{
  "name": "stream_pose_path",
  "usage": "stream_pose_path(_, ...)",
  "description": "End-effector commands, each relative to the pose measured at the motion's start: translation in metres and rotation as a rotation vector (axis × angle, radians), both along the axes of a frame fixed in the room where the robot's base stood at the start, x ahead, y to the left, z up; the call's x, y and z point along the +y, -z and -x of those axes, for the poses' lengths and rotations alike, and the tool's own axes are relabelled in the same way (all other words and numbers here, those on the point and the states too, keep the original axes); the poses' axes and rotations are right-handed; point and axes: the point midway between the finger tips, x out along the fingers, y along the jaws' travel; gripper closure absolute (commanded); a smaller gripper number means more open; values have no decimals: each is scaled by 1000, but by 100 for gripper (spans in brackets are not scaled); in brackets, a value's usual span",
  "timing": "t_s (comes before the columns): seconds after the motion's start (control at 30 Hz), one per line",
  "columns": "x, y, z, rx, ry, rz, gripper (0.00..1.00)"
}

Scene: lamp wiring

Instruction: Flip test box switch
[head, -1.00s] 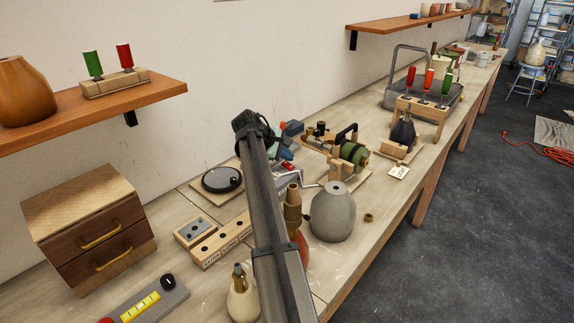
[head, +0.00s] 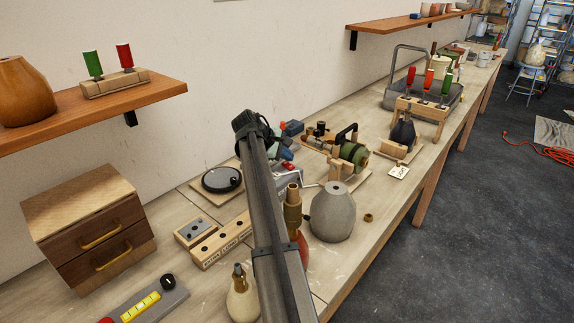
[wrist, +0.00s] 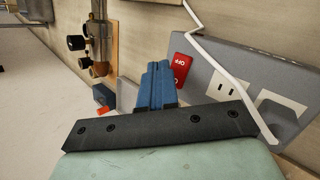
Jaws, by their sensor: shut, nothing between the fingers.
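The test box (wrist: 240,80) is a grey box with two white outlets on its face, seen at the right of the wrist view. Its red switch (wrist: 181,67), with lettering that reads OFF, sits at the box's left end. My gripper (wrist: 157,66) is shut and empty, its blue fingers together just left of the red switch. Whether the fingers touch the switch I cannot tell. In the head view the grey box (head: 290,182) is partly hidden behind my arm, with the red switch (head: 288,166) showing above it.
A white cord (wrist: 215,50) passes in front of the test box. A wooden board with brass fittings (wrist: 98,45) stands left of the fingers. In the head view, a grey vase-shaped base (head: 333,215) and a motor-like green device (head: 354,153) stand close by on the bench.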

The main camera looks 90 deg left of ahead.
Motion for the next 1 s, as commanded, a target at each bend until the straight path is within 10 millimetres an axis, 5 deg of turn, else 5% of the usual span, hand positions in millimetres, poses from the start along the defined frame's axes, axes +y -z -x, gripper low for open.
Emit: stream_pose_path(1.0,1,9,1,0,0,0,100)
